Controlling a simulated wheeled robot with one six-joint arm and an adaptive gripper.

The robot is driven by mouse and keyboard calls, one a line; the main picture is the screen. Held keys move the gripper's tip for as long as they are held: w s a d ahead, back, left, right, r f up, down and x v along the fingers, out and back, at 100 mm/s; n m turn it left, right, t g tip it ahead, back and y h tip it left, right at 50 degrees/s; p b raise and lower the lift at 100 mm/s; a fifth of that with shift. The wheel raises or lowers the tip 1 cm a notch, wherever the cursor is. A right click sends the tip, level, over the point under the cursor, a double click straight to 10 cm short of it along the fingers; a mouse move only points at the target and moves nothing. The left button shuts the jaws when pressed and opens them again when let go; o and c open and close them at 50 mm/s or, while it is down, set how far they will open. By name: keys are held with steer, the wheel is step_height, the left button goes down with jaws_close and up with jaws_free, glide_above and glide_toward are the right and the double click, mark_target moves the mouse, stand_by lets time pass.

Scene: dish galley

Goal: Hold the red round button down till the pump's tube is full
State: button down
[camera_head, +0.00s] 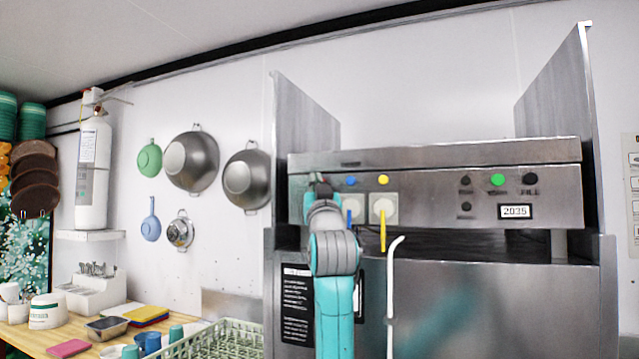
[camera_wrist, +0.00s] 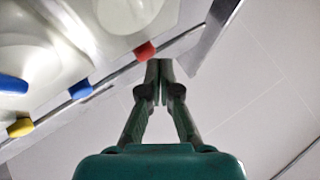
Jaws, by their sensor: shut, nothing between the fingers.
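The steel machine's front panel (camera_head: 430,205) faces me. In the wrist view the red button (camera_wrist: 146,50) shows just up and left of the tips of my gripper (camera_wrist: 160,66), whose fingers are together with nothing between them. I cannot tell whether the tips touch it. In the head view my gripper (camera_head: 318,182) is at the panel's left end, left of the blue button, and the red button is hidden there. A white curved tube (camera_head: 391,290) stands in front of the machine; I cannot tell whether it is the pump's tube or how full it is.
A blue button (camera_head: 351,181) and a yellow button (camera_head: 383,180) sit right of my gripper, above blue and yellow levers (camera_head: 382,230). Further right are a green button (camera_head: 498,180), black knobs and a display (camera_head: 515,211). A green dish rack (camera_head: 225,338) stands lower left.

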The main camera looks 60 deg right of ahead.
steer(key=shift+d, duration=0.5)
stand_by(1.6)
steer(key=shift+a, duration=0.1)
stand_by(1.0)
steer(key=shift+a, duration=0.8)
steer(key=shift+a, duration=0.1)
steer(key=a, duration=0.4)
steer(key=shift+s+a, duration=0.25)
steer(key=shift+a, duration=0.15)
stand_by(0.4)
